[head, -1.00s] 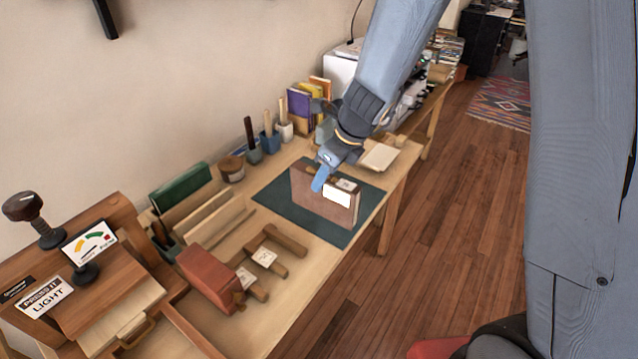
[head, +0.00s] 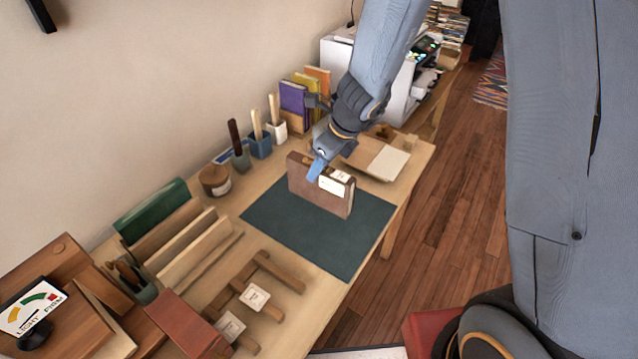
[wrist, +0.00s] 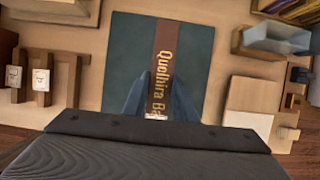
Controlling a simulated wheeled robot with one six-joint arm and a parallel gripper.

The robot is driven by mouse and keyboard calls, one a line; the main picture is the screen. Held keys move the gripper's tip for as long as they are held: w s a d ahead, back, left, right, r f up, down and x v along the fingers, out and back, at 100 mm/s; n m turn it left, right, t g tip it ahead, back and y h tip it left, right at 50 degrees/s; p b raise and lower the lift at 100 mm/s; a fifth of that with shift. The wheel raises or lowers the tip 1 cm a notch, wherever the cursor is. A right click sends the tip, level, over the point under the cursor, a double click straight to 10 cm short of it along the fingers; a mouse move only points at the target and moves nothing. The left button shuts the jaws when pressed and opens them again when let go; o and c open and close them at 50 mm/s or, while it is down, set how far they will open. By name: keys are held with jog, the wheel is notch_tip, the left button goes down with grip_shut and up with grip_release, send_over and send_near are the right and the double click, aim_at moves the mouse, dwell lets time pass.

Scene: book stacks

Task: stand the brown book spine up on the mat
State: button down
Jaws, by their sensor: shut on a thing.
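The brown book (head: 308,192) stands on a long edge on the dark green mat (head: 290,230), toward its far side. A white label shows on its near cover. In the wrist view the book (wrist: 165,50) shows its spine facing up, with gold lettering, over the mat (wrist: 128,60). My gripper (head: 318,168) is at the top of the book, its blue fingers shut on it. In the wrist view the fingers of my gripper (wrist: 160,100) lie on both sides of the spine. Whether the book's lower edge touches the mat fully is hard to tell.
Left of the mat are a wooden rack (head: 262,285) with white tags, a red book (head: 185,325) and a green book (head: 150,210). Brush pots (head: 260,145) stand along the wall. A wooden board with papers (head: 385,160) lies beyond the mat. The mat's near part is clear.

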aim_at(319, 180)
jog(key=shift+f+b, duration=0.9)
jog(key=shift+f, duration=1.2)
jog(key=c, duration=1.4)
grip_release()
jog(key=shift+f, duration=0.1)
jog(key=shift+c, duration=0.2)
